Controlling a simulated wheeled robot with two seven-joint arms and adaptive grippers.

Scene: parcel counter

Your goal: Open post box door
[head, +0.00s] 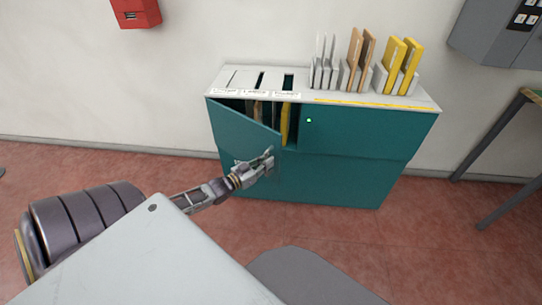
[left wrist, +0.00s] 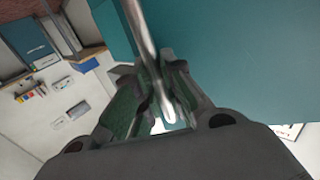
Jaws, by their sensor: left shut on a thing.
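The post box (head: 340,175) is a teal cabinet with a light grey slotted top, standing against the wall. Its left door (head: 240,125) is ajar, its right edge swung out towards me, and parcels show in the gap behind it. The door also shows in the left wrist view (left wrist: 235,50). My left gripper (head: 268,160) is at the door's lower right edge. In the left wrist view the gripper (left wrist: 165,105) is shut on a metal bar handle (left wrist: 148,45), which runs between its fingers. My right gripper is not in view.
Yellow and brown envelopes (head: 395,60) stand in racks on the cabinet's top right. A red box (head: 135,13) and a grey panel (head: 495,40) hang on the wall. A table (head: 520,105) stands at the right.

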